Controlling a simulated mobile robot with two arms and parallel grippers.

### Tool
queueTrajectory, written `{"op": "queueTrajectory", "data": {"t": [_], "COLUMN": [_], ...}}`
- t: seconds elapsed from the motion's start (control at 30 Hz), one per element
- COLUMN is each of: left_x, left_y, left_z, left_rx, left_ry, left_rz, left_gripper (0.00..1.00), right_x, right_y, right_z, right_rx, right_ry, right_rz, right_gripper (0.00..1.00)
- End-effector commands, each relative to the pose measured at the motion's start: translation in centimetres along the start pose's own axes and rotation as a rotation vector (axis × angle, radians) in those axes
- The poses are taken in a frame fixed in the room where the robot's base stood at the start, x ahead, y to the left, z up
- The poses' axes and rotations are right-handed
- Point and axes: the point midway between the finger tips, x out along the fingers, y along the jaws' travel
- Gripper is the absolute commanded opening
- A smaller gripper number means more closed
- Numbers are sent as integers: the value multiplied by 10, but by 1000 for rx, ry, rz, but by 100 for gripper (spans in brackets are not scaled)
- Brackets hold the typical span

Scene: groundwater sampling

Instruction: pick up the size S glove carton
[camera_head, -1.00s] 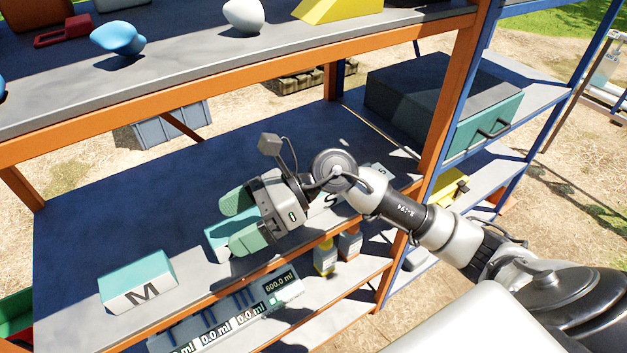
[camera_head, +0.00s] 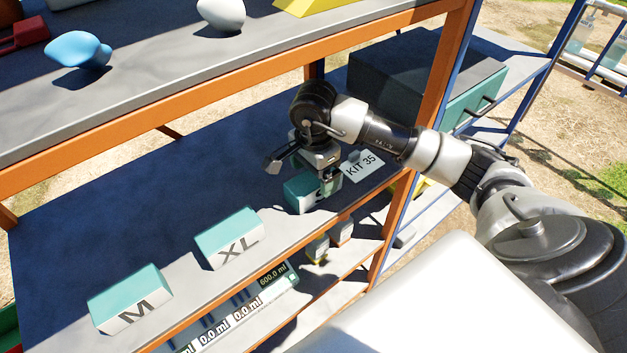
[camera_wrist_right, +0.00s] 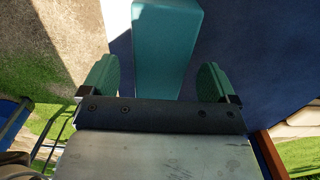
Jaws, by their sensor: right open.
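A teal-and-white glove carton (camera_head: 301,194) stands on the blue shelf, partly hidden behind my right gripper (camera_head: 322,182). Its size letter does not show clearly now; a letter S shows at about that place in the earlier head view. In the right wrist view the teal carton (camera_wrist_right: 166,45) lies between my two open, green-padded fingers, with a gap on both sides. My right gripper (camera_wrist_right: 158,80) points down at it and holds nothing. My left gripper is not in view.
Cartons marked XL (camera_head: 229,237) and M (camera_head: 130,298) stand to the left on the same shelf (camera_head: 130,205). A white KIT 35 label (camera_head: 362,166) is close on the right. The orange upper-shelf beam (camera_head: 230,90) runs above, and an orange post (camera_head: 430,105) stands to the right.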

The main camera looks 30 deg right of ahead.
Motion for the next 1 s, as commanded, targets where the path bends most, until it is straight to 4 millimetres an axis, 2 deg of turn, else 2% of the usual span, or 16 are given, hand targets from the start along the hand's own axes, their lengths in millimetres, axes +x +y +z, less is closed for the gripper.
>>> {"op": "queueTrajectory", "data": {"t": [0.17,0.4,0.47,0.77,1.0], "left_x": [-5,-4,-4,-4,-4], "left_y": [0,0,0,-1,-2], "left_z": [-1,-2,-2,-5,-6], "left_rx": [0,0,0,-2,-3], "left_ry": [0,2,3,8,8], "left_rz": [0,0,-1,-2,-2], "left_gripper": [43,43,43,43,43], "right_x": [18,20,20,20,19], "right_y": [0,0,0,0,0], "right_z": [0,0,0,0,0], "right_rx": [0,0,0,1,1], "right_ry": [-1,-1,-1,-1,-1], "right_rz": [1,-2,-2,-2,-2], "right_gripper": [89,89,82,36,33]}}
